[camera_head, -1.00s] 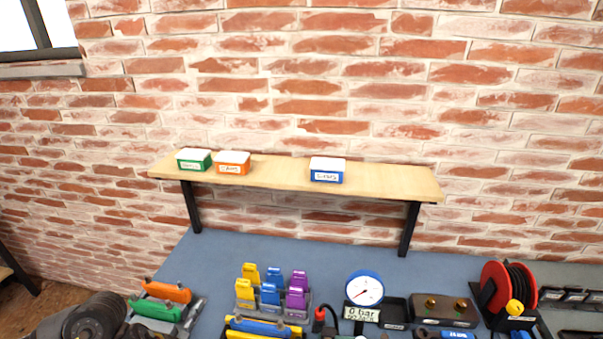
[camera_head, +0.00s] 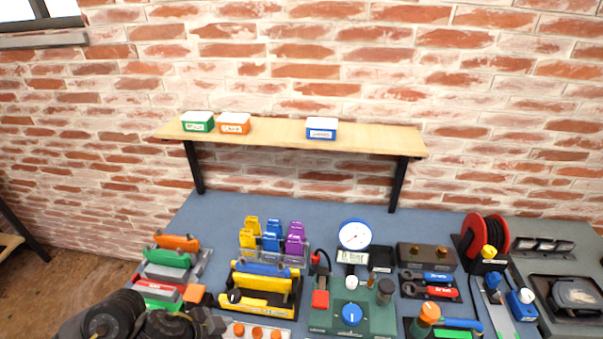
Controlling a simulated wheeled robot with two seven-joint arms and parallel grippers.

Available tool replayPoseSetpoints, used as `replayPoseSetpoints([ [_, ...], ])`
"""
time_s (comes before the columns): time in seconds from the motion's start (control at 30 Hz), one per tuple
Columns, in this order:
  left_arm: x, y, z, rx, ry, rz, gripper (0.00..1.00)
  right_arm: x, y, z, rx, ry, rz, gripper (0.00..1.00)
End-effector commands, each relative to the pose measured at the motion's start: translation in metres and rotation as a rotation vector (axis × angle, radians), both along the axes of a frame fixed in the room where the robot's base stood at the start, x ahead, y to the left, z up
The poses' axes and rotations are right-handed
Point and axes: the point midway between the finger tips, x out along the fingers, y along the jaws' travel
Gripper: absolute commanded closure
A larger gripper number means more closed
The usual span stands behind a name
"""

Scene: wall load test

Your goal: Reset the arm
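My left arm (camera_head: 128,318) shows as dark round joints at the bottom left of the head view. What looks like the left gripper (camera_head: 208,324) is at the bottom edge, beside a plate with orange knobs; its fingers are too dark and cut off to read. My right arm and gripper are not in view.
A wooden wall shelf (camera_head: 270,131) bears a green box (camera_head: 198,122), an orange box (camera_head: 235,123) and a blue box (camera_head: 322,128). The blue-grey bench (camera_head: 330,210) below holds coloured clamps (camera_head: 272,240), a pressure gauge (camera_head: 355,234) and a red reel (camera_head: 486,238).

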Motion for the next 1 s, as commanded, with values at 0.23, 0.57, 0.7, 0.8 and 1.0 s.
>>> replayPoseSetpoints([
  [0.23, -0.002, -0.043, 0.018, -0.112, -0.132, 0.104, 0.41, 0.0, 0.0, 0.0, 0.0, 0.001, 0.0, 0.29],
  [0.57, -0.036, 0.009, 0.007, -0.023, -0.064, 0.54, 0.41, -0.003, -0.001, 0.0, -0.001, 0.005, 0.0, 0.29],
  [0.7, -0.075, 0.042, -0.013, 0.059, 0.065, 0.662, 0.41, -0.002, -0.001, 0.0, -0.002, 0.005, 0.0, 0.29],
  [0.8, -0.105, 0.061, -0.024, 0.107, 0.159, 0.723, 0.41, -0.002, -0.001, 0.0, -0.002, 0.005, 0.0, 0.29],
  [1.0, -0.15, 0.084, -0.057, 0.171, 0.31, 0.79, 0.41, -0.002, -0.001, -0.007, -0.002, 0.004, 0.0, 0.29],
])
